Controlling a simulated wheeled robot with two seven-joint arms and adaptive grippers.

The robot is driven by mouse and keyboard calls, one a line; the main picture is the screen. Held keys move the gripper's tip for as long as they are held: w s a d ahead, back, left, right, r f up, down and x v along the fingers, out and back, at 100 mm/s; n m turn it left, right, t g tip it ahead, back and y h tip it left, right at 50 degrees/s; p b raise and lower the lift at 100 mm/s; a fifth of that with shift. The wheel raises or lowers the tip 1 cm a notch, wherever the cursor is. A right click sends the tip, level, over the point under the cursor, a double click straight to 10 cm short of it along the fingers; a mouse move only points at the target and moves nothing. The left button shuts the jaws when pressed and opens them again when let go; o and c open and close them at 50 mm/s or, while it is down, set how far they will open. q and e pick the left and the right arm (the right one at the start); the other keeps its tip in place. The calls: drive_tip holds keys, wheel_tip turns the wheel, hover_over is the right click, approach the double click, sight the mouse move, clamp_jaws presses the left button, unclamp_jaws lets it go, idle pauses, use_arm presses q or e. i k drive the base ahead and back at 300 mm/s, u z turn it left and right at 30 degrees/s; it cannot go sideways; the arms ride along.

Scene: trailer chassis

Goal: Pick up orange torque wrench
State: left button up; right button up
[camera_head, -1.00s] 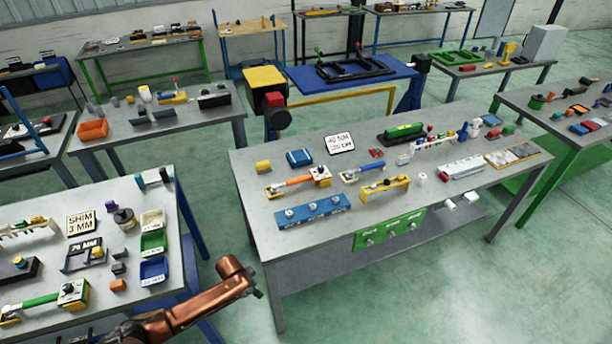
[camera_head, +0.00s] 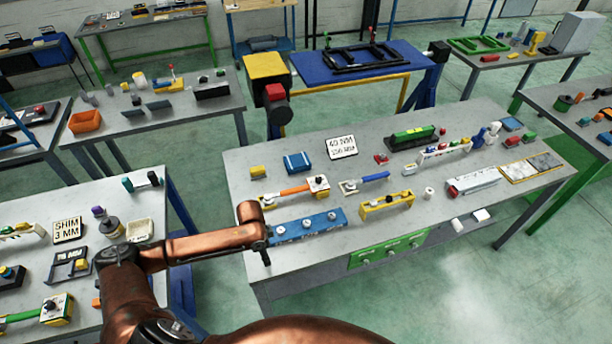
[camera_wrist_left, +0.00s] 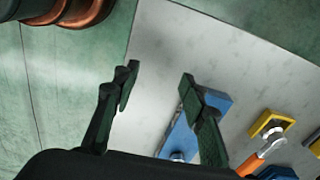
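The orange torque wrench (camera_head: 294,190) lies on the middle grey workbench (camera_head: 245,166), with a yellow bracket at its left end and a yellow-and-white head (camera_head: 319,185) at its right. In the left wrist view its orange shaft (camera_wrist_left: 262,153) shows partly at the lower right. My left gripper (camera_wrist_left: 157,88) is open and empty, its dark fingers apart over the bench near its edge. In the head view only a small dark part of the left gripper (camera_head: 265,254) shows below the copper wrist, left of the wrench. My right gripper is out of view.
A blue plate with round fittings (camera_head: 307,226) lies in front of the wrench, close to my left gripper. A blue-handled wrench (camera_head: 372,178) and a yellow stand (camera_head: 386,203) lie to the right. A yellow block (camera_head: 257,172) and blue box (camera_head: 297,161) lie behind.

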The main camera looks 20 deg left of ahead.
sight(315, 189)
drive_tip(key=i, duration=1.25)
